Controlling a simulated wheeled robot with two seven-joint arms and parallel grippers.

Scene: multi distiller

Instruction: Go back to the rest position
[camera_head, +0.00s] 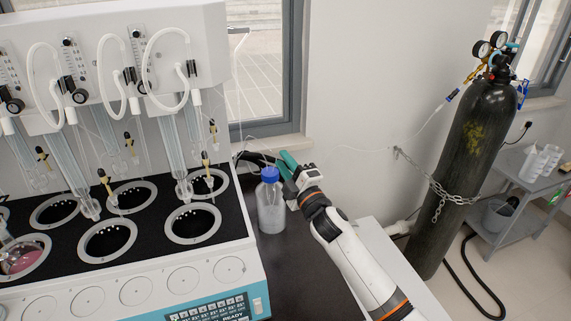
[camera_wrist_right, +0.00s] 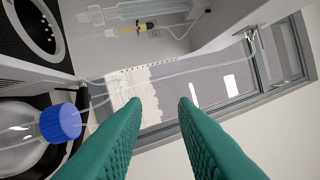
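My right gripper (camera_head: 286,163) has teal fingers and is at the end of the white arm, just above and behind the blue-capped bottle in the head view. In the right wrist view the two fingers (camera_wrist_right: 159,102) stand apart with nothing between them. My left gripper is not in view.
A clear bottle with a blue cap (camera_head: 271,205) stands on the dark bench close to my right gripper; its cap (camera_wrist_right: 61,122) shows at left in the wrist view. The multi-position distiller (camera_head: 130,265) fills the left. A chained black gas cylinder (camera_head: 462,150) and grey cart (camera_head: 522,200) stand right.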

